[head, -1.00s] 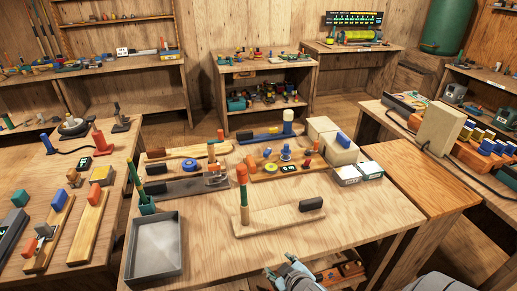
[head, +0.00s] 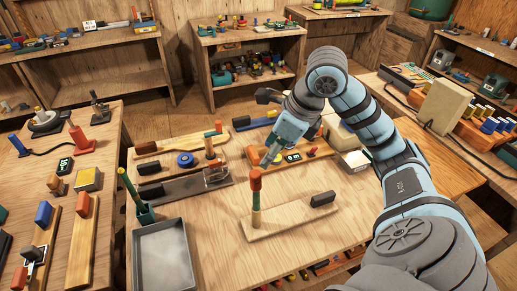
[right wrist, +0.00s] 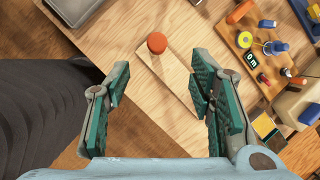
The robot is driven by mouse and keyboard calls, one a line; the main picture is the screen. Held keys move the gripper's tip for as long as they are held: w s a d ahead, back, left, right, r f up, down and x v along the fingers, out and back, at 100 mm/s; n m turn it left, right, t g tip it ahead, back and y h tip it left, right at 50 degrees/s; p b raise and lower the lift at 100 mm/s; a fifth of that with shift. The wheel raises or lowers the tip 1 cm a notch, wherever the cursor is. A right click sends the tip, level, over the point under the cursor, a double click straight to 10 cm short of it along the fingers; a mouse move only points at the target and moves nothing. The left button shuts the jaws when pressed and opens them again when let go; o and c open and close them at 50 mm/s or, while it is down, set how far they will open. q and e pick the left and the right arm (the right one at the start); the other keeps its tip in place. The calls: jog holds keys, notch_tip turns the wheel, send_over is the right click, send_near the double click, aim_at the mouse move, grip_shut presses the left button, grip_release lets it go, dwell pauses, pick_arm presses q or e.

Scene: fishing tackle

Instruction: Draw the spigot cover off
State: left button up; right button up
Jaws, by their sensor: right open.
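An upright post (head: 256,212) with green and wood-coloured parts stands on the left end of a pale wooden board (head: 290,224). An orange-red cover (head: 255,180) caps its top. In the right wrist view the cover shows from above as a round orange disc (right wrist: 157,42), beyond the fingertips and roughly in line with the gap between them. My right gripper (head: 270,157) is above and just behind the cover, tilted down. Its green-padded fingers (right wrist: 160,88) are spread wide with nothing between them. My left gripper is in neither current view.
A black block (head: 323,199) sits on the board's right end. Behind stand boards with tools and a blue ring (head: 186,160). A grey tray (head: 160,226) and a green holder (head: 146,213) are at left. The table's front right is clear.

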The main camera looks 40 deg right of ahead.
aim_at(258, 174)
jog(key=f, duration=0.2)
jog(key=f+b, duration=0.1)
jog(key=f, duration=0.1)
jog(key=a+f+b, duration=0.1)
jog(key=f, duration=0.1)
jog(key=shift+w+f, duration=0.25)
jog(key=w+f, duration=0.1)
jog(key=w+f+b, duration=0.1)
jog(key=f, duration=0.1)
jog(key=w+f+b, duration=0.1)
jog(key=f, duration=0.1)
jog(key=shift+w+a+f, duration=0.1)
jog(key=shift+w+a, duration=0.05)
jog(key=shift+w, duration=0.25)
jog(key=shift+f, duration=0.2)
jog(key=shift+s+a+r, duration=0.1)
jog(key=shift+s+r, duration=0.15)
jog(key=shift+s, duration=0.1)
jog(key=shift+c, duration=1.3)
jog(key=shift+w+f, duration=0.1)
jog(key=shift+w, duration=0.1)
grip_shut()
pick_arm(q)
jog(key=f, duration=0.2)
jog(key=s+f, duration=0.1)
jog(key=f, duration=0.1)
jog(key=shift+f, duration=0.25)
